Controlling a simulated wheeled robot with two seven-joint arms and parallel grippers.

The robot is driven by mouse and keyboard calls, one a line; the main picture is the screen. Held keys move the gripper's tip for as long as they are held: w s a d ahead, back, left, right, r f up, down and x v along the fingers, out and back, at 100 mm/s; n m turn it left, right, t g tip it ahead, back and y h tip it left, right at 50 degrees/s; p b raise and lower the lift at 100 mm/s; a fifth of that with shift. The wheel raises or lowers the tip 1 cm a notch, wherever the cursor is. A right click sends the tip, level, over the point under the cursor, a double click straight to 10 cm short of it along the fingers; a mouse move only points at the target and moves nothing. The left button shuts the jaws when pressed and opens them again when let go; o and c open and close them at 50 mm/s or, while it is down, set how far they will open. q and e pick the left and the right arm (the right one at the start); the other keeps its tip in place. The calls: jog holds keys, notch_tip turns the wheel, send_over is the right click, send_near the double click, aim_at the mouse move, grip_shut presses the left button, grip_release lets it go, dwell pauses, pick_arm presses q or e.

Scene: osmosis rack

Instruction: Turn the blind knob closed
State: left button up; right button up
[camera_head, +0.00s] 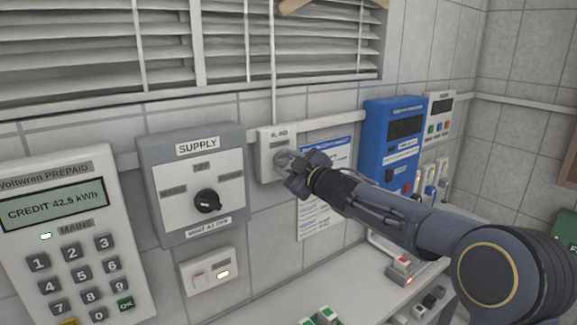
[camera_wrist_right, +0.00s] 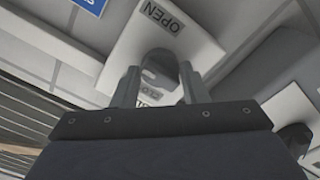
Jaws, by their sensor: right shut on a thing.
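The blind knob is a round grey knob on a small white control box (camera_head: 272,142) below the window in the head view. In the right wrist view the knob (camera_wrist_right: 159,66) sits between my fingers, on the white box face (camera_wrist_right: 182,62) with an OPEN label (camera_wrist_right: 162,16). My right gripper (camera_head: 286,160) is at the box, shut on the knob. In the wrist view the right gripper's fingers (camera_wrist_right: 158,88) stand on both sides of it. The knob's pointer direction is not clear. My left gripper is not in view. The window blind (camera_head: 230,45) has slats with visible gaps.
Left of the box is the grey SUPPLY panel (camera_head: 160,200) with a black knob (camera_head: 208,201), and a prepaid meter (camera_head: 70,165). A blue unit (camera_head: 375,150) hangs to the right, behind my right arm. A bench (camera_head: 340,300) with small devices is below.

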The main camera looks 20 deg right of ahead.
jog(key=n+b, duration=0.1)
jog(key=n, duration=0.3)
jog(key=shift+n, duration=0.4)
jog(key=n+b, duration=0.1)
jog(key=n, duration=0.3)
jog(key=shift+f+n, duration=0.1)
jog(key=shift+n, duration=0.2)
jog(key=n+b, duration=0.1)
jog(key=n, duration=0.3)
jog(key=shift+n+b, duration=0.75)
jog(key=shift+n, duration=1.45)
jog(key=o, duration=1)
jog(key=b+v, duration=0.1)
jog(key=v, duration=0.6)
jog(key=shift+s+d, duration=0.1)
jog(key=shift+s, duration=0.3)
